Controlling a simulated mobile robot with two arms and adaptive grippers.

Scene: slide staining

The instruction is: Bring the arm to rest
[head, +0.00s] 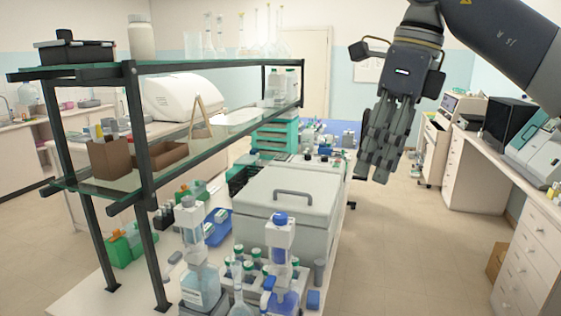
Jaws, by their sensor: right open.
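My right arm comes in from the upper right corner of the head view. Its gripper (380,160) hangs in the air with its fingers pointing down, just right of the white lidded box on the bench. The gripper is open, and I see nothing between its fingers. It looks apart from the bench and everything on it. My left gripper is not in the view.
A two-tier glass shelf (200,62) with black posts stands on the left of the bench. The white box (290,205) with a grey handle, bottles and a blue-capped dispenser (280,240) crowd the bench. Drawers (525,265) stand at right. Open floor (420,240) lies between.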

